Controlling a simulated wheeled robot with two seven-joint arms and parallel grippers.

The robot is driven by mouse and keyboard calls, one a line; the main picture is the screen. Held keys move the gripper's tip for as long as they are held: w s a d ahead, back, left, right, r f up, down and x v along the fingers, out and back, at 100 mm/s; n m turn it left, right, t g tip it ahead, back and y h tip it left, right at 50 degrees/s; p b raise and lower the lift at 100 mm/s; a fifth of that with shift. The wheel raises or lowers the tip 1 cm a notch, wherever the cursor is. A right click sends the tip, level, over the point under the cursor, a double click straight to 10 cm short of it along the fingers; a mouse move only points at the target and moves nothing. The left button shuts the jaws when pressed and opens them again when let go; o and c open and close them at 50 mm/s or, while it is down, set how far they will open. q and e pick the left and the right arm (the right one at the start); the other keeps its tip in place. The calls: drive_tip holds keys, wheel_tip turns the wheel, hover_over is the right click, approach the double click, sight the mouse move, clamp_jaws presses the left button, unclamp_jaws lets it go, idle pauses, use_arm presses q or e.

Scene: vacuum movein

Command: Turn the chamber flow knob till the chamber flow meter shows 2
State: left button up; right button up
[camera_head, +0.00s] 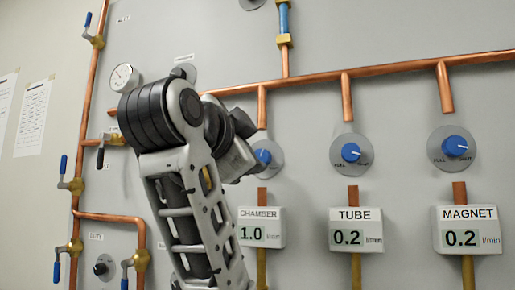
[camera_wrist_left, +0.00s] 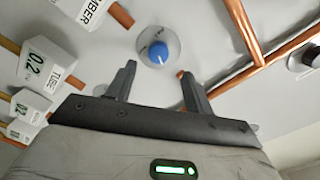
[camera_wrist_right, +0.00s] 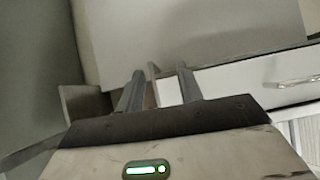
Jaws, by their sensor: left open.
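The chamber flow knob (camera_head: 263,157) is a blue knob on a round grey plate, partly behind my left arm in the head view. It also shows in the left wrist view (camera_wrist_left: 157,52). The chamber flow meter (camera_head: 260,227) below it reads 1.0. My left gripper (camera_wrist_left: 156,68) is open and empty. Its fingers point at the wall, with the knob ahead of and between the fingertips, apparently without contact. My arm hides this gripper's fingers in the head view. My right gripper (camera_wrist_right: 160,69) is open and empty, away from the panel.
The tube knob (camera_head: 351,152) and magnet knob (camera_head: 454,146) sit to the right; the tube meter (camera_head: 356,230) and magnet meter (camera_head: 467,230) both read 0.2. A copper pipe (camera_head: 310,77) runs above. A pressure gauge (camera_head: 124,77) and several blue-handled valves are at left.

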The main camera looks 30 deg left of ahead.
sight(260, 157)
use_arm(q)
drive_tip(key=p+x, duration=0.1)
drive_tip(key=x, duration=0.4)
drive_tip(key=shift+w+f, duration=0.15)
drive_tip(key=shift+w, duration=0.2)
drive_tip(key=c, duration=1)
